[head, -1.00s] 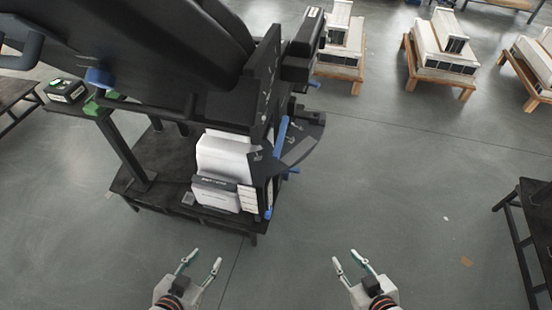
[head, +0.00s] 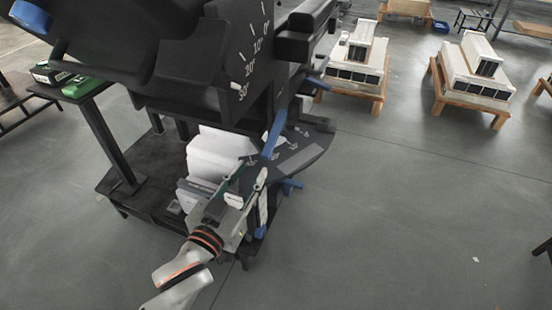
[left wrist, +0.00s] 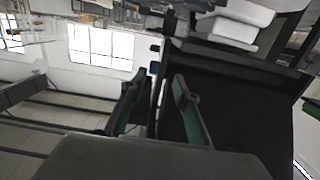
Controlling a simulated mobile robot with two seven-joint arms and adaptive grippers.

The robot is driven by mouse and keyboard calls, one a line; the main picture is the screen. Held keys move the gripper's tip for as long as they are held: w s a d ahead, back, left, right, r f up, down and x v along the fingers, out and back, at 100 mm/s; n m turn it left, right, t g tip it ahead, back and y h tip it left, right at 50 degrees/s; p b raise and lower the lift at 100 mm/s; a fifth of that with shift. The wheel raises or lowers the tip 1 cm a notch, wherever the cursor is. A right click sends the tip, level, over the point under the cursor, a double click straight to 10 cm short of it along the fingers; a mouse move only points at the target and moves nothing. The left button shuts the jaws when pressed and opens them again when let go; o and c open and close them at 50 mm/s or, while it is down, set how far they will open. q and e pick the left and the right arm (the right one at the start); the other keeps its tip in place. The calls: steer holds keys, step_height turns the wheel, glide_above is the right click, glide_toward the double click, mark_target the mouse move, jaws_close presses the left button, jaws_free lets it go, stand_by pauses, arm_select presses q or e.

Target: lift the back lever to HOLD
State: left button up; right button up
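The black machine (head: 215,65) fills the upper left of the head view. A long blue lever (head: 272,136) stands upright at its side, in front of a dark quadrant plate (head: 305,150) with white markings. Smaller blue handles show below it (head: 292,184) and behind it (head: 318,83). I cannot tell which one is the back lever, and no HOLD label is readable. My left gripper (head: 252,176) is open and empty, below the long lever and apart from it. In the left wrist view its two fingers (left wrist: 159,88) are spread with nothing between them. My right gripper is out of view.
White boxes (head: 215,150) stand on the machine's black base (head: 150,165), close to my left gripper. White units on wooden pallets (head: 470,95) stand at the back right. A green case (head: 82,86) sits at the left.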

mark_target(265, 152)
arm_select(q)
steer(key=shift+w+d+r+b, duration=0.2)
steer(key=shift+w+d+b, duration=0.15)
steer(key=shift+d, duration=0.25)
steer(key=shift+w+d+r+t, duration=0.1)
steer(key=shift+d+r+t, duration=0.05)
steer(key=shift+r+t, duration=0.15)
steer(key=shift+w+r, duration=0.1)
steer(key=shift+w, duration=0.2)
steer(key=b+x, duration=0.1)
steer(key=x, duration=0.5)
steer(key=shift+w+d+b, duration=0.15)
steer(key=shift+w+b, duration=0.15)
steer(key=shift+w, duration=0.15)
jaws_close()
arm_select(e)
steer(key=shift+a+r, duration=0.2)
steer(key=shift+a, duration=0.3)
